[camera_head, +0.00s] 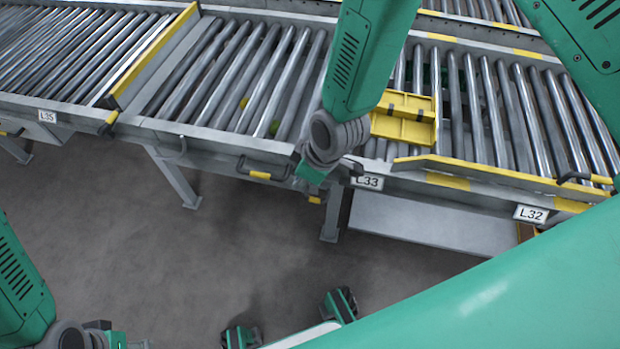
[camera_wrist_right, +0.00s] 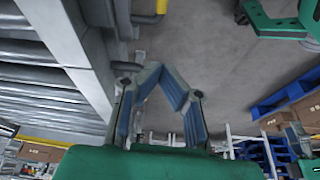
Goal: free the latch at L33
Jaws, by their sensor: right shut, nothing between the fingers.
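The L33 label (camera_head: 368,182) is on the front rail of the roller conveyor, partly covered by my right wrist. A dark handle with a yellow grip (camera_head: 260,175) is on the rail left of the label; I cannot tell for sure that it is the L33 latch. My right gripper (camera_head: 310,174) points down at the rail between handle and label, mostly hidden by its wrist. In the right wrist view the gripper (camera_wrist_right: 162,80) is shut and empty, with floor behind it. A yellow piece (camera_wrist_right: 146,18) shows beyond it. My left gripper (camera_head: 112,338) is cut off at the bottom left.
A yellow tray (camera_head: 402,130) sits on the rollers behind L33. A yellow-edged bar (camera_head: 490,171) slants along the rail to the L32 label (camera_head: 531,213). Another yellow bar (camera_head: 155,55) stands near the L35 label (camera_head: 47,117). Grey floor (camera_head: 130,240) in front is open.

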